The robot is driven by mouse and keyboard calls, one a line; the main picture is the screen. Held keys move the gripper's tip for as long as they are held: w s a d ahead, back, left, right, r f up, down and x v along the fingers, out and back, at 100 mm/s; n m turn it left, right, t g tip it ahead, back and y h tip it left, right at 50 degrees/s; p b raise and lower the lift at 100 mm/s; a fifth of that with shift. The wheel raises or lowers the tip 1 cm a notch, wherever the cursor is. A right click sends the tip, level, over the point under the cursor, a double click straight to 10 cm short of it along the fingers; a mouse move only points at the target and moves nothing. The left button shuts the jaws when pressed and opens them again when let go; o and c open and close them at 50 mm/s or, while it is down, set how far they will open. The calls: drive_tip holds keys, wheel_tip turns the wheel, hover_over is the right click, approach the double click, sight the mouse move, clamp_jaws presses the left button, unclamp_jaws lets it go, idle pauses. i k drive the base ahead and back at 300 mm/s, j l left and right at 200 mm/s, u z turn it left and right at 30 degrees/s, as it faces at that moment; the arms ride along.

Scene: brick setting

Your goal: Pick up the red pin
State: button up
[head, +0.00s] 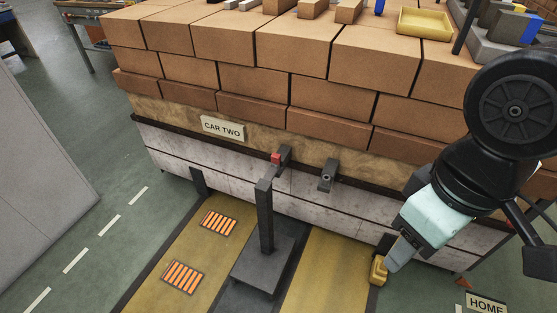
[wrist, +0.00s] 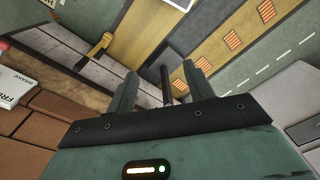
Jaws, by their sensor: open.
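The red pin (head: 276,157) shows as a small red block in the left dark bracket (head: 285,155) on the side of the brick car, below and right of the "CAR TWO" label (head: 222,128). I do not make it out in the wrist view. My gripper (head: 396,256) is at the right of the head view, low beside the car, to the right of and below the pin and apart from it. In the wrist view its two fingers (wrist: 161,86) are spread, with nothing held between them.
A second bracket (head: 327,175) is right of the pin. A dark post on a base (head: 265,220) stands in front of the car near the pin. A yellow block (head: 378,270) is by my fingers. Stacked bricks (head: 255,78) load the car. Yellow floor strips are mostly clear.

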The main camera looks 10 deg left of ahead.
sight(276, 158)
drive_tip(key=u, duration=1.35)
drive_tip(key=i+l+u, duration=0.25)
drive_tip(key=l, duration=0.35)
drive_tip(key=i+l+u, duration=0.1)
drive_tip(key=i+l, duration=0.15)
drive_tip(key=i+l+u, duration=0.1)
drive_tip(key=l, duration=0.35)
